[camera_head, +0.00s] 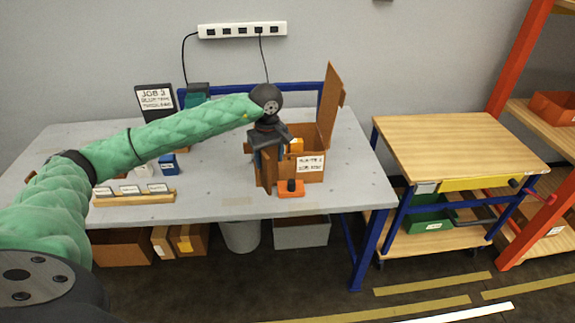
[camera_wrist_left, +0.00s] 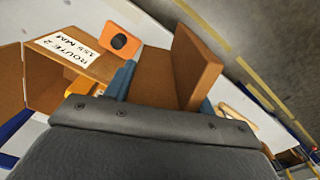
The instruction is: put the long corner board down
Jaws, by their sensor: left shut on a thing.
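My left gripper (camera_head: 266,145) hangs over the front of the grey table, by the left side of an open carton. It is shut on the long corner board (camera_head: 266,177), a brown L-shaped piece pointing down. In the left wrist view the board (camera_wrist_left: 197,68) shows its two faces between the blue-grey fingers of the gripper (camera_wrist_left: 163,92). I cannot tell whether its lower end touches the table. The carton (camera_head: 311,175) has a white route label, and it also shows in the left wrist view (camera_wrist_left: 95,66). My right gripper is not in view.
An orange block with a black knob (camera_head: 290,190) sits close in front of the carton. A wooden strip with white labels (camera_head: 135,198) lies at the front left, near a blue box (camera_head: 168,164). A wood-topped cart (camera_head: 450,145) stands right. The table (camera_head: 215,190) is clear left of the gripper.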

